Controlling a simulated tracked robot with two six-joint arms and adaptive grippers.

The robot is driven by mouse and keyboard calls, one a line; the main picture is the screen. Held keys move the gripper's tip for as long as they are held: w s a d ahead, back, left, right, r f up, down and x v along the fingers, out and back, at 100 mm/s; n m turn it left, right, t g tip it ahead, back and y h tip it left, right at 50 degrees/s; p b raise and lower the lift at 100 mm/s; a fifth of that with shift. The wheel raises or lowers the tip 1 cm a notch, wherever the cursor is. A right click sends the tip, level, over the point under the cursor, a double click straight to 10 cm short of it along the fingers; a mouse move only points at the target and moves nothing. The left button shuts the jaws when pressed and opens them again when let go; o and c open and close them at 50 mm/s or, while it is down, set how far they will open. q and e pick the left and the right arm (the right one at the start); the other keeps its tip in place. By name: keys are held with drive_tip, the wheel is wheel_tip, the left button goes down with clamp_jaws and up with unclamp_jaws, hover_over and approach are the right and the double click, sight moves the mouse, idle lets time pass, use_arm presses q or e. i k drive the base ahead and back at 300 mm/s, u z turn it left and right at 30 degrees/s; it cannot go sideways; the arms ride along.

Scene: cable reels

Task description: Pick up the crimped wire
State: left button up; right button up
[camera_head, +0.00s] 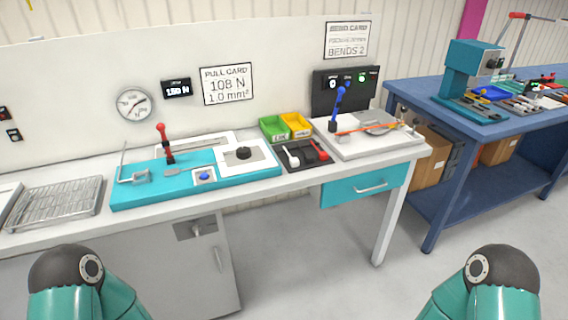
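A thin orange-red wire-like strip (366,127) lies across the white bench device at the right end of the white bench. I cannot tell whether it is the crimped wire, and no crimp shows at this size. A teal fixture (138,194) with a red-handled lever (163,138) sits on the bench's middle, below the pull card (228,85). No wire is clear on it. Only rounded dark and teal parts of my two arms show at the bottom left and bottom right. Neither of my grippers is in view.
Green (274,129) and yellow (296,124) bins stand behind a dark tray (290,166) with red and white-handled items. A wire rack (60,201) lies at the left. A blue workbench (432,136) with a teal press (467,75) stands at the right. Floor between benches is clear.

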sight(293, 162)
drive_tip(key=z, duration=0.2)
drive_tip(key=i, duration=0.9)
drive_tip(key=u, duration=0.1)
